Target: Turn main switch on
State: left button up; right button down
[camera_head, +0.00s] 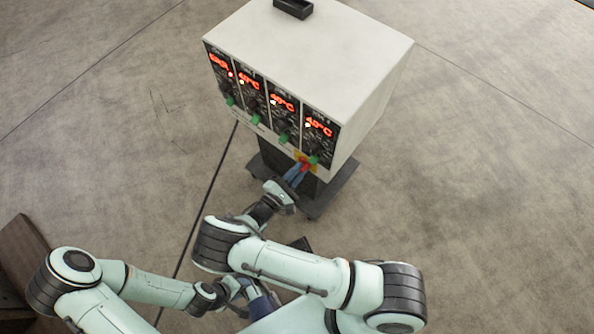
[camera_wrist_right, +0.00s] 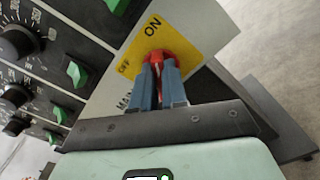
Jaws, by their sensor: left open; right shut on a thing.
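The main switch is a red knob (camera_wrist_right: 158,56) on a yellow plate (camera_wrist_right: 185,38) marked OFF and ON, at the lower right of the control cabinet's front. In the head view the red knob (camera_head: 305,167) is small and partly covered. My right gripper (camera_head: 300,171) is at the knob. In the right wrist view its blue fingers (camera_wrist_right: 158,75) stand on both sides of the knob and are shut on it. The fingers hide part of the knob, so I cannot tell which mark it points to. My left gripper (camera_head: 250,290) is open, low in the head view, away from the cabinet.
The white cabinet (camera_head: 320,50) has several panels with lit red displays, black dials and green switches (camera_wrist_right: 77,74) beside the main switch. A dark tray (camera_head: 293,8) sits on top. The cabinet stands on a dark base (camera_head: 330,195).

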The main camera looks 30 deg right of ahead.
jog(key=shift+f+m, duration=0.15)
jog(key=shift+m, duration=0.25)
jog(key=c, duration=1.2)
grip_release()
jog(key=shift+o, duration=0.2)
jog(key=shift+s+a, duration=0.1)
jog(key=shift+a, duration=0.05)
pick_arm(q)
jog(key=shift+w+a+f+t+b, duration=0.25)
jog(key=shift+w+f+b, duration=0.2)
jog(key=shift+w+f, duration=0.15)
jog(key=shift+w+a+f+t+b, duration=0.15)
jog(key=shift+w+a+f+b, duration=0.05)
jog(key=shift+w+f+b, duration=0.3)
pick_arm(e)
jog(key=v, duration=1.3)
pick_arm(q)
jog(key=shift+r, duration=0.1)
pick_arm(e)
jog(key=shift+a, duration=0.1)
